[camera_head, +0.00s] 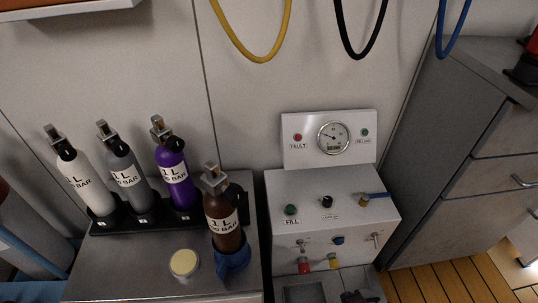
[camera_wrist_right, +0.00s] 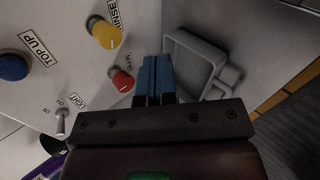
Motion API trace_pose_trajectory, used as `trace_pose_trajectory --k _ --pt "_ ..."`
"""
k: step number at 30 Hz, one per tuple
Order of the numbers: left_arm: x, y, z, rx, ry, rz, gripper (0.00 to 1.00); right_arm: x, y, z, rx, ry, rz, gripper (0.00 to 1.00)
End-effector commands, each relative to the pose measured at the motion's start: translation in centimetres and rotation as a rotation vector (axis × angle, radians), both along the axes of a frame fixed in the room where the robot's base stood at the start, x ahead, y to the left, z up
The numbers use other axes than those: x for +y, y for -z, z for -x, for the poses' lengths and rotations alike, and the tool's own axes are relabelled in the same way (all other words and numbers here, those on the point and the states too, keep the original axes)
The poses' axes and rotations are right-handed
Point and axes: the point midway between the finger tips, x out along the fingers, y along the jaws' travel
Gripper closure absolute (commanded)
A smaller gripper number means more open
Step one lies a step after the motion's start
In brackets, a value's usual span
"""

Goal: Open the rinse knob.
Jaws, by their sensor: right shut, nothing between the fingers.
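The rinse knob is a yellow round knob (camera_wrist_right: 105,34) beside a RINSE label on the panel's front face in the right wrist view. It has a pale line on its face. In the head view it shows small and yellow (camera_head: 333,262) low on the panel. My right gripper (camera_wrist_right: 155,66) is shut and empty, its blue fingertips together, apart from the yellow knob and to its lower right in the wrist view.
A red knob (camera_wrist_right: 122,80) sits close to the fingers, and a blue TOP UP knob (camera_wrist_right: 12,67) farther left. A grey open tray (camera_wrist_right: 188,38) lies beside the fingers. A brown bottle (camera_head: 223,214) stands in a blue holder left of the panel, with several bottles in a rack.

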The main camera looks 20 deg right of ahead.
Motion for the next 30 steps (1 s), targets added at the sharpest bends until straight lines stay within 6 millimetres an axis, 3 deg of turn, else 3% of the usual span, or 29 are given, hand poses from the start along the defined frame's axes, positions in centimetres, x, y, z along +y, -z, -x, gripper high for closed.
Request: trace_pose_trajectory --k 6,15,21,30 --pt "0.0 0.3 0.2 0.017 0.001 -0.004 0.57 -0.3 -1.1 -0.7 -0.005 -0.331 0.424 1.00" --pt "0.0 0.5 0.3 0.032 0.001 -0.010 0.57 -0.5 -2.7 -1.7 0.007 -0.669 0.941 1.00" --pt "0.1 0.6 0.3 0.037 0.002 -0.011 0.57 -0.7 -3.1 -1.9 0.040 -0.763 1.107 1.00" --pt "0.0 0.6 0.3 0.038 0.002 -0.012 0.57 -0.6 -3.1 -1.9 0.057 -0.803 1.159 1.00"
